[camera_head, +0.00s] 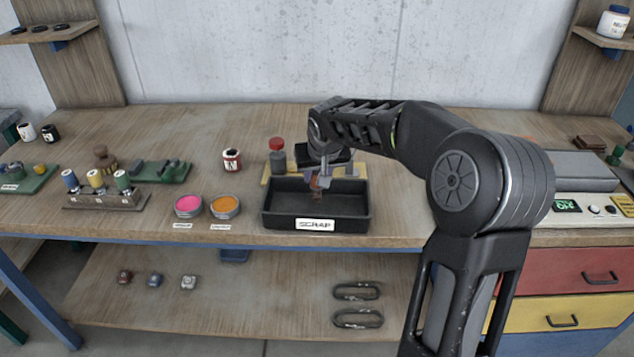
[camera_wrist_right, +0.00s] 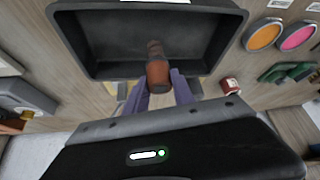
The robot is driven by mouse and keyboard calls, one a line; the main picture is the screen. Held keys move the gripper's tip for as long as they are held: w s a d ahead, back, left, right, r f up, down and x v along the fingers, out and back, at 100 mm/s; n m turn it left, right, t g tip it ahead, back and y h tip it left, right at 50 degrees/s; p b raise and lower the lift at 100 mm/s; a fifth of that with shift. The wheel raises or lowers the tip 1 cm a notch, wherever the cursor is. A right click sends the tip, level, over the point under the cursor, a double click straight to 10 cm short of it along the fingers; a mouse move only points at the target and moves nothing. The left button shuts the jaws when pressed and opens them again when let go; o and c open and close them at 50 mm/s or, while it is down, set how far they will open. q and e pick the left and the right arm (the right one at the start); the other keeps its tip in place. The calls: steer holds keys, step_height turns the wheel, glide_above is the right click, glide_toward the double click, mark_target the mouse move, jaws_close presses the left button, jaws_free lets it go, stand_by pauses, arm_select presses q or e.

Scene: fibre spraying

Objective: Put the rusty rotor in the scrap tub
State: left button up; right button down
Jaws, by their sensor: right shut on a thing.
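The scrap tub (camera_head: 283,222) is a black open box with a SCRAP label, on the workbench in the middle of the head view. It also shows at the top of the right wrist view (camera_wrist_right: 75,55). My right gripper (camera_head: 319,183) points down over the tub. It is shut on the rusty rotor (camera_wrist_right: 158,73), a red-brown stepped piece, which hangs between the fingers over the tub's opening. My left gripper is not in view.
A red-capped bottle (camera_head: 277,155) stands behind the tub. Pink (camera_head: 188,206) and orange (camera_head: 225,206) pots and a small red-and-white jar (camera_head: 232,160) stand to its left. A spool rack (camera_head: 105,199) is farther left. A device with a green display (camera_head: 567,206) is at right.

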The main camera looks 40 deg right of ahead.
steer(key=shift+f, duration=1.4)
steer(key=shift+f, duration=0.2)
steer(key=c, duration=1.1)
jaws_free()
steer(key=shift+r, duration=0.15)
steer(key=shift+r, duration=0.15)
steer(key=b+v, duration=0.1)
steer(key=v, duration=1.1)
